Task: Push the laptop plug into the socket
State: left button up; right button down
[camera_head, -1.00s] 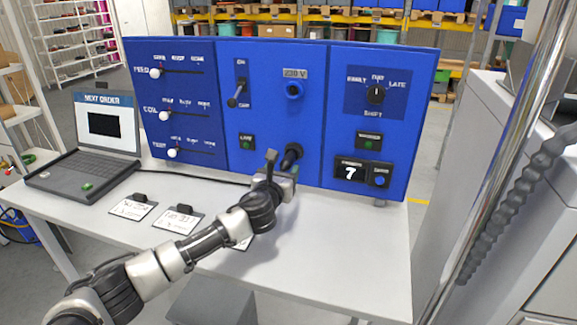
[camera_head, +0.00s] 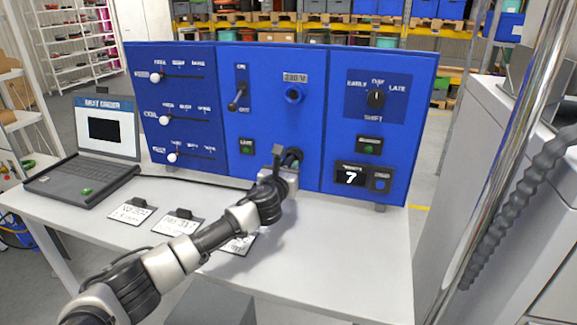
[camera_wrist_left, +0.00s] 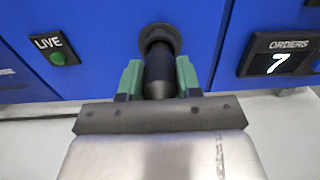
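The blue panel carries a round 230 V socket (camera_head: 293,93) in its middle section, and nothing is in it. Below it, the black laptop plug (camera_wrist_left: 160,75) is a dark cylinder at a round black collar (camera_wrist_left: 160,38) on the panel face. My left gripper (camera_wrist_left: 160,80) has its green fingers on both sides of the plug, apparently touching it. In the head view my left gripper (camera_head: 287,165) hides most of the plug. The open laptop (camera_head: 85,170) sits at the table's left, with a dark cable (camera_head: 190,180) running toward the plug area. My right gripper does not show.
Three sliders (camera_head: 172,157) are on the panel's left section, a lever switch (camera_head: 238,98) is left of the socket, and a shift dial (camera_head: 376,98) is on the right. Label cards (camera_head: 178,223) lie on the white table (camera_head: 340,260). Its front right is clear.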

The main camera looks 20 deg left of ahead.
pick_arm(q)
jog(key=o, duration=0.3)
grip_shut()
jog(key=shift+s+f, duration=0.1)
jog(key=shift+s, duration=0.1)
jog(key=shift+s+p, duration=0.55)
jog(key=shift+s, duration=0.15)
jog(key=shift+s+p, duration=0.3)
jog(key=shift+p, duration=0.05)
jog(key=shift+s, duration=0.35)
jog(key=shift+s+a+p, duration=0.1)
jog(key=shift+s+p, duration=0.6)
jog(key=shift+s, duration=0.05)
